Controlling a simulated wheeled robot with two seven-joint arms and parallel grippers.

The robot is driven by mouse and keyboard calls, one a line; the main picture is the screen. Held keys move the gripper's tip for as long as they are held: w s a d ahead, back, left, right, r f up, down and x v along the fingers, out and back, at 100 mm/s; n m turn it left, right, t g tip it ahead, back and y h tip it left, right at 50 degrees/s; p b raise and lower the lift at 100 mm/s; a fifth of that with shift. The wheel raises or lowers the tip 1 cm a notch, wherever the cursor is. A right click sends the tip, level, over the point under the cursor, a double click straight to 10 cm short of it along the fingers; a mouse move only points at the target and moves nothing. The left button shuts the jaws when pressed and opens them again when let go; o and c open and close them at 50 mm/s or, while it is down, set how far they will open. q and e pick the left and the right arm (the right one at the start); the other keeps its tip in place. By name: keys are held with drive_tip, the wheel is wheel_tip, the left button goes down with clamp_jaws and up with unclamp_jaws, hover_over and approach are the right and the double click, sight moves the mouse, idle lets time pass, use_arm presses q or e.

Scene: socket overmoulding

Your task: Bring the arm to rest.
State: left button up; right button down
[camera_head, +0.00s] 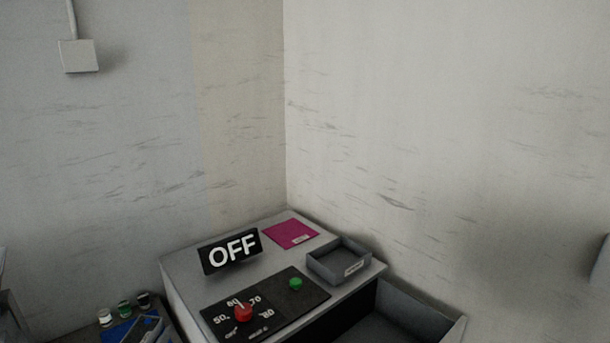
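Neither of my grippers shows in the head view. A grey machine box (185,276) stands in the room's corner. On it are a black sign reading "OFF" (231,251) and a black panel (312,297). The panel has a red knob (243,312) on a dial marked 50, 60, 70 and 80, and a green button (295,283). The knob's exact setting is too small to tell.
A magenta mat (290,233) and a shallow grey tray (338,262), which looks empty, lie on the box. A grey open bin (430,316) is at its right front. Small jars (124,308) and a blue item (130,331) sit lower left. Walls close off the back.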

use_arm(q)
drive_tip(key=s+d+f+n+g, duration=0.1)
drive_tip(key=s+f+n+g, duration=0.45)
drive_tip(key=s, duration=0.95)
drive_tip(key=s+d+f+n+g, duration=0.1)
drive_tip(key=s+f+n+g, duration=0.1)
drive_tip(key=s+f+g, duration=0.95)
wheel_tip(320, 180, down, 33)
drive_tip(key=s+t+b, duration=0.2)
drive_tip(key=b, duration=0.5)
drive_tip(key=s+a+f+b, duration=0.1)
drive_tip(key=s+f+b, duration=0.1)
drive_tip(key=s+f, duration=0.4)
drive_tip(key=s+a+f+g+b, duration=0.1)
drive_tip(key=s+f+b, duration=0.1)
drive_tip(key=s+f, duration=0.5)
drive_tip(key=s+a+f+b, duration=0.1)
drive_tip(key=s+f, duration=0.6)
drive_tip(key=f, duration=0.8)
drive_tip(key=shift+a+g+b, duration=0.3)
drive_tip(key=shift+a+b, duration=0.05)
drive_tip(key=shift+b, duration=0.45)
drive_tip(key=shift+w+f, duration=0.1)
